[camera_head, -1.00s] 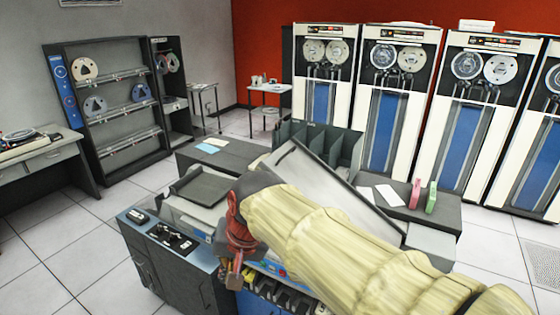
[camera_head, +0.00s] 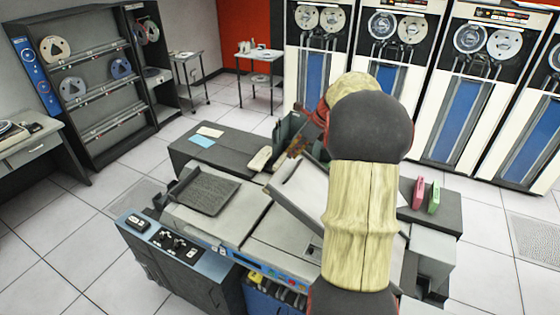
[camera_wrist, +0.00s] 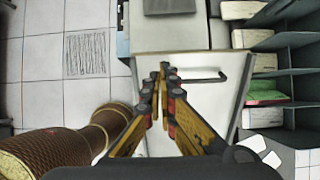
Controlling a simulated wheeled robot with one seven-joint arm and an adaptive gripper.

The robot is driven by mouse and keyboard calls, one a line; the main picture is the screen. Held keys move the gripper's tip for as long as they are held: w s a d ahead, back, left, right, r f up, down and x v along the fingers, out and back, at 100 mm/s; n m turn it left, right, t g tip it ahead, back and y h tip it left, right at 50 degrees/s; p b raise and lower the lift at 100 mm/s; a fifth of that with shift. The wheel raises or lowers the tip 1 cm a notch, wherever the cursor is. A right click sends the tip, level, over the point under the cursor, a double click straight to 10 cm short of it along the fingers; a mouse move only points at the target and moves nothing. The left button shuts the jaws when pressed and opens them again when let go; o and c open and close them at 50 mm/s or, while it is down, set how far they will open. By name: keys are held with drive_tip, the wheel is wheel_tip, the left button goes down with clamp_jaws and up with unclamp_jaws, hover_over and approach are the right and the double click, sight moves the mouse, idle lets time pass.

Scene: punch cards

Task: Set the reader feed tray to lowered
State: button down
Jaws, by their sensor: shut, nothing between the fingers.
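A pale, dark-edged panel (camera_head: 296,183) stands tilted over the middle of the card machine. I take it for the feed tray, raised at a slant; my arm covers much of it. In the wrist view the panel (camera_wrist: 215,112) lies below my gripper and bears a dark bar handle (camera_wrist: 205,79). My gripper (camera_wrist: 163,70) is shut and empty, its tips over the handle's left end; I cannot tell whether they touch. In the head view my gripper (camera_head: 298,150) is partly hidden behind my arm, at the panel's far side.
A dark ribbed tray (camera_head: 205,192) sits on the machine's left top, behind the control panel (camera_head: 165,237). An upright divided rack (camera_wrist: 285,80) stands close to the panel's right in the wrist view. Pink (camera_head: 418,193) and green (camera_head: 434,197) items stand on the right-hand top.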

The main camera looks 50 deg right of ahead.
sight(276, 178)
drive_tip(key=p+x, duration=0.2)
drive_tip(key=x, duration=1.1)
drive_tip(key=shift+a+f, duration=0.2)
drive_tip(key=shift+f, duration=0.1)
drive_tip(key=s+f+b+x, duration=0.1)
drive_tip(key=b+x, duration=0.4)
drive_tip(key=x, duration=0.8)
drive_tip(key=s+d+f+b+x, duration=0.1)
drive_tip(key=b+x, duration=0.4)
drive_tip(key=x, duration=0.9)
drive_tip(key=shift+s+f+b, duration=0.2)
drive_tip(key=shift+s+b, duration=0.15)
drive_tip(key=shift+s, duration=0.4)
drive_tip(key=shift+r, duration=0.1)
wheel_tip(276, 178, up, 14)
drive_tip(key=s+p, duration=0.1)
drive_tip(key=p, duration=0.1)
